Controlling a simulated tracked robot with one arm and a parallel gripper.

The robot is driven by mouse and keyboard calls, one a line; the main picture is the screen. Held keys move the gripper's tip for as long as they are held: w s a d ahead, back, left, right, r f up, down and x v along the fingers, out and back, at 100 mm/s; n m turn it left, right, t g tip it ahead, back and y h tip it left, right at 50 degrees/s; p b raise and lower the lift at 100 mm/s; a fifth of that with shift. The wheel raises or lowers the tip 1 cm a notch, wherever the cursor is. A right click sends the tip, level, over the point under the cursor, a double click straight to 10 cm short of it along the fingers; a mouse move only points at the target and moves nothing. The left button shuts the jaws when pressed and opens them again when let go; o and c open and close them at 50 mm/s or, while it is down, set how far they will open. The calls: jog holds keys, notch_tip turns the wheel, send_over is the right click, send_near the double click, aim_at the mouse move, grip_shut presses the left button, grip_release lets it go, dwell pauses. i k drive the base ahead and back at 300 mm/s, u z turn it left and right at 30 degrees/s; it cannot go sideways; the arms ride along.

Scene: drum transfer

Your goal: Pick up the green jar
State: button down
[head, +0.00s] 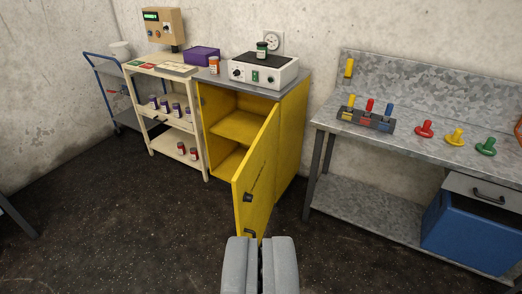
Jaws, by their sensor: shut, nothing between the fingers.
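A small dark green jar (262,50) with a pale label stands upright on top of a white box-shaped device (263,72). The device sits on the grey top of a yellow cabinet (293,140) against the back wall. My gripper (260,241) is at the bottom middle of the view, shut and empty. It is well short of the jar and lower in the picture, in front of the cabinet's open door.
The yellow cabinet door (257,178) stands open towards me. An orange jar (214,66) and purple box (201,55) are left of the device. A cream shelf cart (152,98) holds several jars. A metal workbench (400,142) is at right. Dark floor (130,235) is clear at left.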

aim_at(262, 51)
jog(key=k, duration=0.5)
jog(key=u, duration=0.4)
jog(key=i, duration=0.65)
jog(key=u, duration=0.55)
jog(key=i, duration=1.5)
jog(key=u, duration=0.3)
jog(key=i, duration=1.4)
jog(key=z, duration=0.7)
jog(key=i, duration=1.25)
jog(key=z, duration=1.15)
jog(key=i, duration=0.8)
jog(key=z, duration=0.45)
